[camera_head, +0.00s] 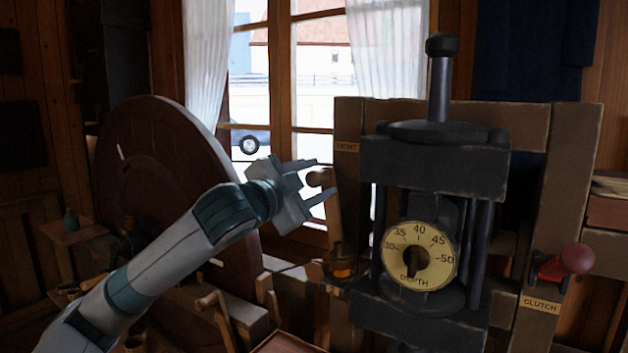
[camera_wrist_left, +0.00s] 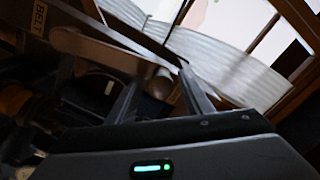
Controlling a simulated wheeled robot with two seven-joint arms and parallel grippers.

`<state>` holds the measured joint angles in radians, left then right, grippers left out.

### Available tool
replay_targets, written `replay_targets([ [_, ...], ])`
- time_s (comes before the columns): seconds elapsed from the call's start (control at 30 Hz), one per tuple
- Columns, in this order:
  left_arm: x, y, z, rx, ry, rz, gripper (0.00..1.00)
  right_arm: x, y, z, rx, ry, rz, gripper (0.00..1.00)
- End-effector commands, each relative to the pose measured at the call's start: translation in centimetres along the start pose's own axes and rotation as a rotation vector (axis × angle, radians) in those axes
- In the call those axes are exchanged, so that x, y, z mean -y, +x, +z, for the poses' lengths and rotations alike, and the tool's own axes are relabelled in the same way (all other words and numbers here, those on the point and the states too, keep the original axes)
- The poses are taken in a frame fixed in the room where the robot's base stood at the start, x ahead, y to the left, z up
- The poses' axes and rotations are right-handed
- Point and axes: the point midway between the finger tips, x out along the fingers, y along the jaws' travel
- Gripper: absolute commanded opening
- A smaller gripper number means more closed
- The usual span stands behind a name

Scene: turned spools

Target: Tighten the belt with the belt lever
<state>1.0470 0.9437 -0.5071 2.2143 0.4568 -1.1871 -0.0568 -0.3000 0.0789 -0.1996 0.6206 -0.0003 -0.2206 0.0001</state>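The belt lever (camera_head: 331,199) is a pale wooden handle with a rounded end, at the left side of the wooden frame, below a label (camera_head: 346,147) that seems to read "TIGHT". My left gripper (camera_head: 322,179) is open. In the head view its two fingers appear above and below the lever's rounded end. In the left wrist view a pale rounded piece (camera_wrist_left: 161,82) shows between the spread fingers (camera_wrist_left: 161,80); I cannot tell whether either finger touches it. A "BELT" label (camera_wrist_left: 38,18) shows at upper left there. My right gripper is not in view.
A dark press with a yellow depth dial (camera_head: 419,256) stands right of the lever. A red-knobbed clutch lever (camera_head: 575,259) is at far right. A large dark red wheel (camera_head: 150,160) stands behind my left arm. Smaller wooden handles (camera_head: 212,300) are below.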

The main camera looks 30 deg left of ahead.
Motion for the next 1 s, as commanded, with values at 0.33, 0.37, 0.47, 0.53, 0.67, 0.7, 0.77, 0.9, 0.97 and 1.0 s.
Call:
replay_targets([
  [0.33,0.0,-0.2,0.1,0.002,-0.002,0.0,0.46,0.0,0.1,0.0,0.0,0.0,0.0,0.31],
  [0.37,0.0,-0.3,0.1,0.002,-0.001,-0.001,0.46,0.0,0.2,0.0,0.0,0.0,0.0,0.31],
  [0.47,0.0,-0.9,0.1,0.001,-0.001,-0.001,0.46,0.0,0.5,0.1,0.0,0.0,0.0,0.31],
  [0.53,-0.1,-1.6,0.1,0.0,0.0,-0.002,0.46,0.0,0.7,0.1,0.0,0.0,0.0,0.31],
  [0.67,-0.1,-3.5,0.2,0.0,0.001,-0.003,0.46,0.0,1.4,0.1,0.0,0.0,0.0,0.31],
  [0.7,-0.1,-4.2,0.2,0.0,0.0,-0.002,0.46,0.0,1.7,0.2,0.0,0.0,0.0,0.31],
  [0.77,-0.1,-5.3,0.2,0.0,0.001,-0.003,0.46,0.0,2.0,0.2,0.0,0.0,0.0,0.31],
  [0.9,-0.2,-8.2,0.2,0.0,0.001,-0.003,0.46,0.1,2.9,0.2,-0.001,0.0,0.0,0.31],
  [0.97,-0.1,-9.4,0.1,0.0,0.003,-0.004,0.46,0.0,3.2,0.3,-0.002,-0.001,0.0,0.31],
  [1.0,-0.1,-10.2,0.1,-0.001,0.003,-0.003,0.46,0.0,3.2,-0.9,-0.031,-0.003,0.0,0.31],
])
